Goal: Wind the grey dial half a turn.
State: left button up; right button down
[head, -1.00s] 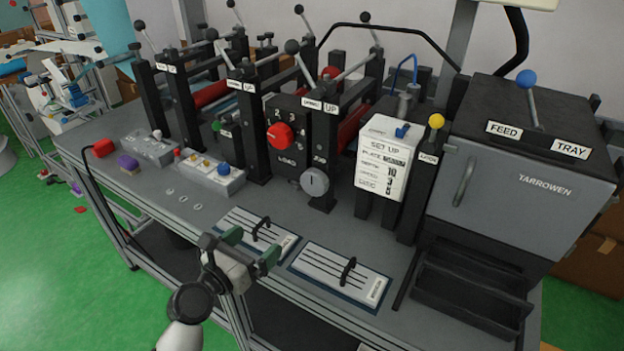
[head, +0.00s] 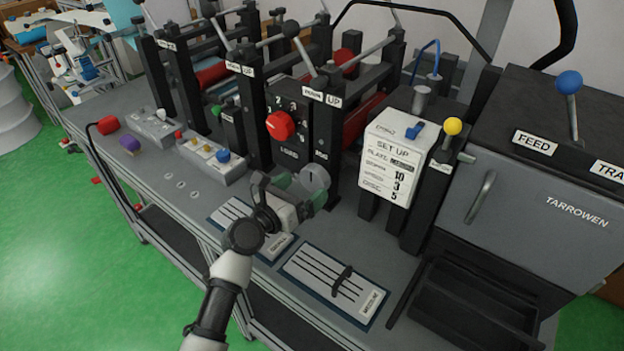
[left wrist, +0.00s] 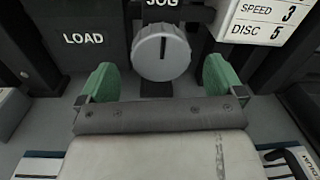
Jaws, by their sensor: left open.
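The grey dial (head: 316,178) is a round knob low on the front of the black machine, partly hidden by my gripper in the head view. In the left wrist view the dial (left wrist: 161,53) faces me under a JOG label, its dark line upright. My left gripper (head: 292,188) is open in front of the dial. In the left wrist view its green fingers (left wrist: 160,78) stand apart, one to each side of the dial and nearer to me, with gaps to both sides. My right gripper is not in view.
A red LOAD knob (head: 280,125) sits up and left of the dial. A white SET UP card (head: 390,157) stands to the right, beside a dark post. Two slotted plates (head: 335,283) lie on the bench below. The grey TARROWEN cabinet (head: 535,190) is at right.

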aim_at(311, 182)
pick_arm(q)
jog(key=shift+x, duration=1.9)
jog(key=c, duration=0.9)
